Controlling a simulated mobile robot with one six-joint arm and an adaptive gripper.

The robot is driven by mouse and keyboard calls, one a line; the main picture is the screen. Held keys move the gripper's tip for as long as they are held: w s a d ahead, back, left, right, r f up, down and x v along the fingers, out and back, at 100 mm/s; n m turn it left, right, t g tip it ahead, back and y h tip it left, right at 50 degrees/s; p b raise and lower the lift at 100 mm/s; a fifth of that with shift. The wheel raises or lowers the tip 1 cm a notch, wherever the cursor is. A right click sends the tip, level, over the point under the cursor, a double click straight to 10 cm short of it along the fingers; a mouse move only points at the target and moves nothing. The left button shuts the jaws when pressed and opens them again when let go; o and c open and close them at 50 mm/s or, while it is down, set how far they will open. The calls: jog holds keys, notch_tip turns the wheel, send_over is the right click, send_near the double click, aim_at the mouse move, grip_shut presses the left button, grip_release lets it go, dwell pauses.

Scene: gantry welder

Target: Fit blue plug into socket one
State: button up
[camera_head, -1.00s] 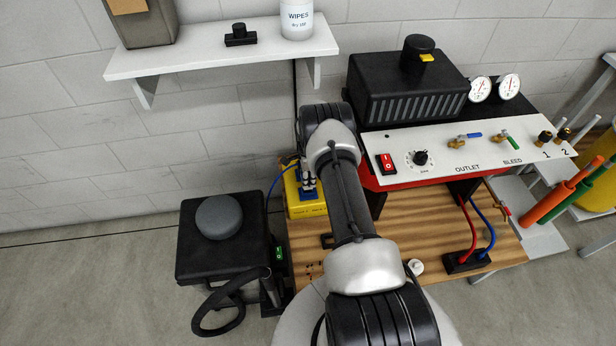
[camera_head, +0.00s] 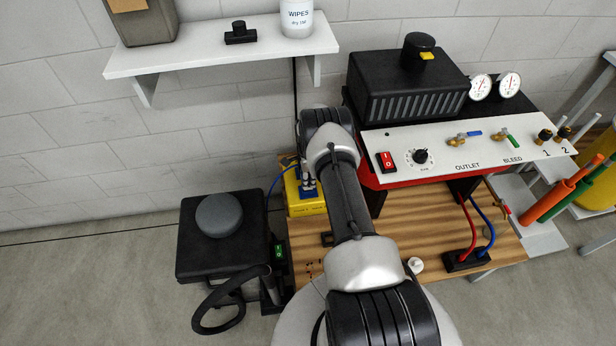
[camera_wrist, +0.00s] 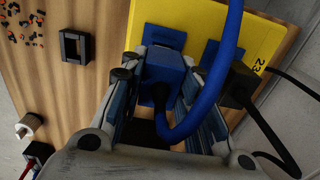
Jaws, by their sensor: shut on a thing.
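My gripper (camera_wrist: 168,90) is shut on the blue plug (camera_wrist: 163,66) in the wrist view, with a finger on each side of it. A thick blue cable (camera_wrist: 205,100) loops from the plug and crosses in front of the right finger. The plug lies over the lower edge of a yellow box (camera_wrist: 192,17) with blue socket covers (camera_wrist: 165,36). Whether the plug is in a socket cannot be told. In the head view the yellow box (camera_head: 306,208) stands on the wooden bench's left end, with my gripper (camera_head: 307,186) over it, partly hidden by my arm.
A black plug (camera_wrist: 238,84) with a cable sits beside my gripper's right finger. The wooden bench (camera_head: 410,235) carries a black square frame (camera_wrist: 75,46) and small scattered bits. A black welder unit (camera_head: 410,88) with a white panel stands right. A wall shelf (camera_head: 220,50) hangs above.

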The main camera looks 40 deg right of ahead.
jog(key=shift+f, duration=0.8)
jog(key=shift+f, duration=0.3)
jog(key=o, duration=1.2)
jog(key=shift+f, duration=0.1)
